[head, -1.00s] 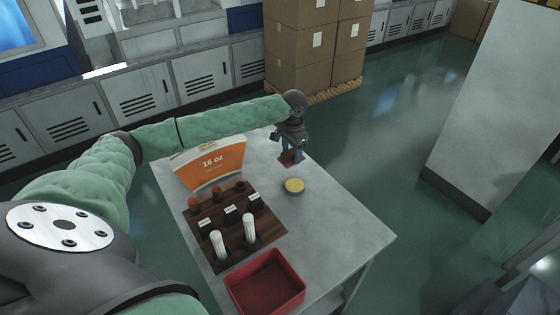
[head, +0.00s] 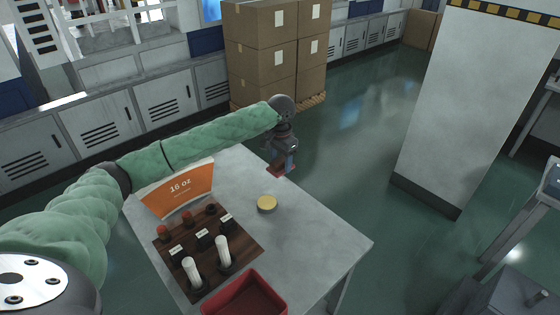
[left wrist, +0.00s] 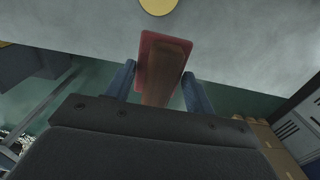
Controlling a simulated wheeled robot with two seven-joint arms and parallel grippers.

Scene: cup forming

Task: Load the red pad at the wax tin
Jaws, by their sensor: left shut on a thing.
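The wax tin (head: 267,204) is a short round tin with a yellow top, standing on the grey table. Its yellow disc (left wrist: 158,4) is cut by the top edge of the left wrist view. My left gripper (head: 283,166) is over the table's far edge, beyond the tin and slightly to its right. It is shut on the red pad (left wrist: 150,47), a red block with a brown part between the blue fingers. The pad also shows as a small red patch in the head view (head: 274,172). The pad is apart from the tin. My right gripper is out of view.
A dark wooden rack (head: 240,255) holds white-handled and red-topped tools left of the tin. An orange "16 oz" panel (head: 180,189) stands behind it. A red bin (head: 245,297) sits at the near edge. The table right of the tin is clear.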

